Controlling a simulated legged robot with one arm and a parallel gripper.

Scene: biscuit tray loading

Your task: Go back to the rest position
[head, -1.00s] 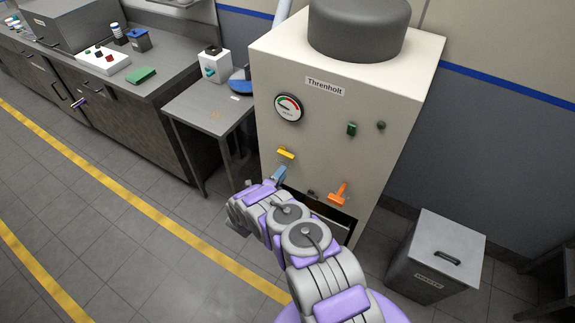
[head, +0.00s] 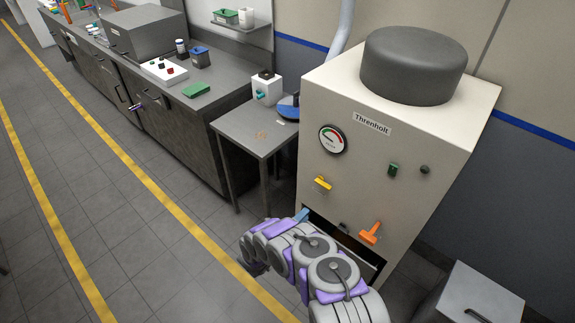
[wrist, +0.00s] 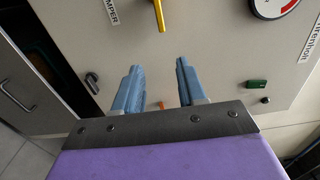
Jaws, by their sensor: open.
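My gripper (wrist: 158,85) shows in the wrist view with its two blue fingers apart and nothing between them. It is in front of the cream machine labelled Threnholt (head: 440,195). In the head view my arm reaches toward the machine's lower front, and only a blue fingertip shows near the dark opening (head: 375,262). The yellow handle (head: 323,183) is above my gripper, and it also shows at the top of the wrist view (wrist: 159,14). The orange handle (head: 370,233) is to the right of my gripper in the head view.
A small side table (head: 248,133) stands left of the machine, by a long counter (head: 180,112). A grey waste bin (head: 478,297) stands at the lower right. The tiled floor at left, with yellow lines, is clear.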

